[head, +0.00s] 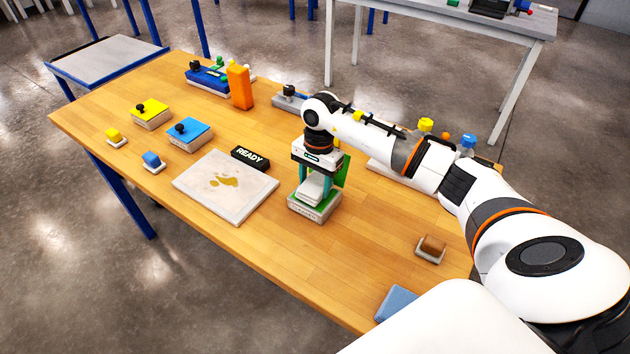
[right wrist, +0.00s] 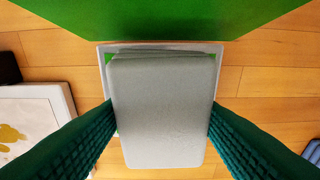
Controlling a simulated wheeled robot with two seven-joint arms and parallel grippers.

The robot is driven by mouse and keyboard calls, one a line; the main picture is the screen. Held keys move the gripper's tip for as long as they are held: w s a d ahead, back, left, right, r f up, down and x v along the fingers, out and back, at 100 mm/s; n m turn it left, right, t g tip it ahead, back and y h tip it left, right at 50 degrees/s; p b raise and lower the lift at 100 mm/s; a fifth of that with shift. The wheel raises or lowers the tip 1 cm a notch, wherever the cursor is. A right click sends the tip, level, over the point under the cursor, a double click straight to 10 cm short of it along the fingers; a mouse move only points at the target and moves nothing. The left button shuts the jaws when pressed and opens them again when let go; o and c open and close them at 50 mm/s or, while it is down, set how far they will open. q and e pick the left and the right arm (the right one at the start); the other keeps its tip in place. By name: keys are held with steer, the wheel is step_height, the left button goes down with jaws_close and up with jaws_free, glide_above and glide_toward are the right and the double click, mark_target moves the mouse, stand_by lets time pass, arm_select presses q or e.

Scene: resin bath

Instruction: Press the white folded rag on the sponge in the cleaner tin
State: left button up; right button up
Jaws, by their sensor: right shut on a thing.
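The white folded rag (head: 313,188) is between the teal fingers of my right gripper (head: 315,183), which is shut on it. It also fills the middle of the right wrist view (right wrist: 160,110). The rag is at the open cleaner tin (head: 314,211), a pale box with green inside; its rim shows behind the rag in the right wrist view (right wrist: 103,56). Its green lid (right wrist: 160,15) stands upright at the back. The rag hides most of the sponge, and I cannot tell whether it touches it. My left gripper is out of view.
A stained white board (head: 215,198) and a black READY sign (head: 250,158) lie left of the tin. Yellow (head: 151,116) and blue (head: 188,136) tins stand farther left. An orange bottle (head: 239,86) stands behind. A brown block (head: 431,247) sits at right. Bare wood lies in front.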

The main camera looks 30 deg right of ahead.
mark_target(315, 183)
steer(key=shift+f+b, duration=0.5)
stand_by(0.4)
steer(key=shift+f+b, duration=0.1)
steer(key=shift+b, duration=0.2)
stand_by(1.6)
steer(key=shift+r+p, duration=1.75)
steer(key=shift+r, duration=1.85)
